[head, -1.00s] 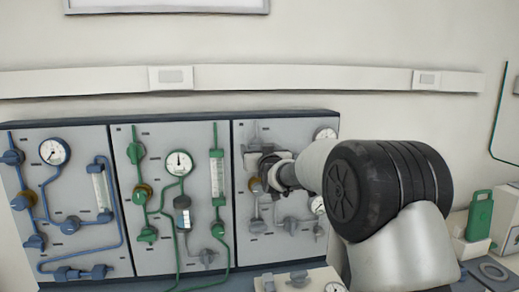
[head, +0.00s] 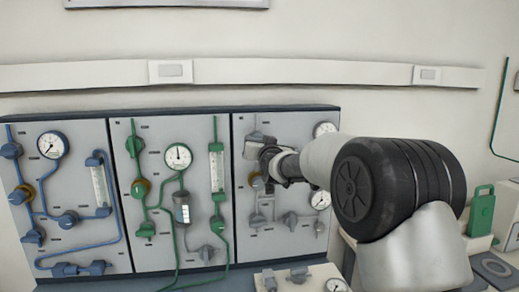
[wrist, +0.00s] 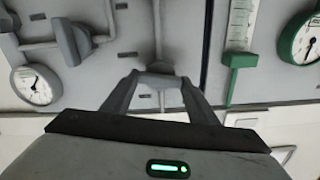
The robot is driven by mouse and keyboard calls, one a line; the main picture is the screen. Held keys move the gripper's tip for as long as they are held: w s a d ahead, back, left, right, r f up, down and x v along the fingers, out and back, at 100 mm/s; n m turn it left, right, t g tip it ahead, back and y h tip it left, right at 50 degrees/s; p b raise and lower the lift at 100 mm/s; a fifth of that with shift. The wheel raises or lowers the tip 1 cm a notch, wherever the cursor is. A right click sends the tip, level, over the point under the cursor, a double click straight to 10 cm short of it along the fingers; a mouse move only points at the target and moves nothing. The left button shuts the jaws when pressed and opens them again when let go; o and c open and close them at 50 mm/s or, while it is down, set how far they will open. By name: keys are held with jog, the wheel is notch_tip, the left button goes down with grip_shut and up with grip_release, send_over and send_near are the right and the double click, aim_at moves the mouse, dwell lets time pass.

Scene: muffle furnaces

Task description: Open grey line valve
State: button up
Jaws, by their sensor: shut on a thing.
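The grey line panel (head: 290,240) is the rightmost of three wall panels, with grey pipes and valves. My gripper (head: 266,166) is at its upper left, seen from the side in the head view. In the wrist view my gripper (wrist: 156,84) has its fingertips closed on a small grey part, which looks like the grey valve handle (wrist: 158,79). My fingers and wrist hide most of it. Grey valve parts (head: 254,144) show just above the gripper in the head view. Another grey valve (wrist: 72,42) stands apart from my fingers in the wrist view.
The green line panel (head: 158,250) and blue line panel (head: 85,135) are to the left. Grey-panel gauges (head: 325,130) and (head: 320,199) flank my arm. A small box with fittings (head: 315,275) stands below. A green container (head: 481,212) is at the right.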

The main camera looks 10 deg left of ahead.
jog(key=shift+m+b, duration=4.8)
jog(key=shift+m, duration=2.9)
jog(key=o, duration=1)
jog(key=shift+d, duration=0.1)
jog(key=shift+o, duration=0.2)
jog(key=shift+s+f, duration=0.1)
jog(key=shift+s, duration=0.05)
